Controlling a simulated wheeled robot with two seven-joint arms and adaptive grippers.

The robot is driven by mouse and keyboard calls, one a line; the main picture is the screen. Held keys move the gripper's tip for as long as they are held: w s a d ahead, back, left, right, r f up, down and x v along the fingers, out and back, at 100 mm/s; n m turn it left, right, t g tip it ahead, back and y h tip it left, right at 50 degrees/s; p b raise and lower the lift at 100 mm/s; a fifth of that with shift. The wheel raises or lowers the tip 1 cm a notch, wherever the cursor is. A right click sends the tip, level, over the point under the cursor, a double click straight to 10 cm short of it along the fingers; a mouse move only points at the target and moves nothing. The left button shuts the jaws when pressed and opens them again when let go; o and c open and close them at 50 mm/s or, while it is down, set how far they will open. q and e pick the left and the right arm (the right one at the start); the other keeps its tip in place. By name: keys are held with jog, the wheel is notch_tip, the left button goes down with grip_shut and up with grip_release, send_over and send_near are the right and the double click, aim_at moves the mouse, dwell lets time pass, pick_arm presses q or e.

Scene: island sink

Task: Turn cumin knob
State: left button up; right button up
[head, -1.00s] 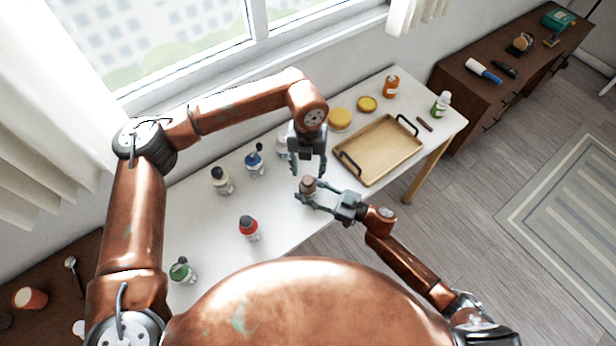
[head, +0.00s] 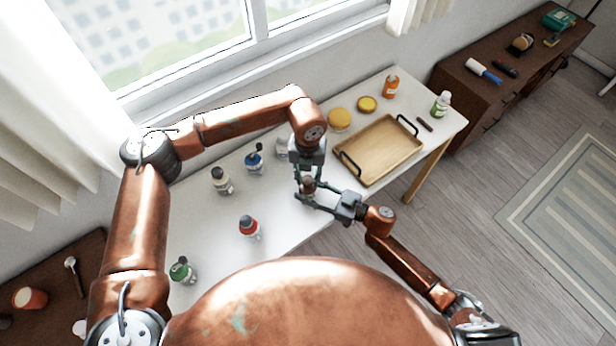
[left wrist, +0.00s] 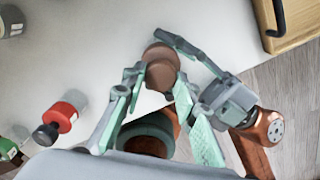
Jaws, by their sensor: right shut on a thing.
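A small jar with a brown knob (head: 308,185), which I take to be the cumin one, is at the white table's near edge. In the left wrist view the brown knob (left wrist: 161,62) is near the tips of my left fingers. My right gripper (head: 306,193) is shut on the jar from the side, and one of its fingers passes beside the knob in the left wrist view. My left gripper (head: 308,176) points down over the knob with its fingers apart, one on either side (left wrist: 161,80). Fingers hide much of the jar, and I cannot read a label.
Red (head: 249,227), green (head: 182,270), black (head: 221,180) and blue (head: 254,160) topped jars stand to the left on the table. A wooden tray (head: 380,150) with black handles lies close to the right of my grippers.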

pick_arm(q)
jog(key=c, duration=0.6)
jog(key=shift+m, duration=0.3)
jog(key=m, duration=0.4)
jog(key=shift+m, duration=0.3)
jog(key=m, duration=0.5)
jog(key=shift+w+a, duration=0.1)
jog(key=m, duration=0.5)
jog(key=shift+w+m, duration=0.1)
jog(key=shift+m, duration=0.3)
jog(key=m, duration=0.5)
jog(key=shift+w+a+m, duration=0.1)
jog(key=shift+m, duration=0.2)
jog(key=o, duration=1.2)
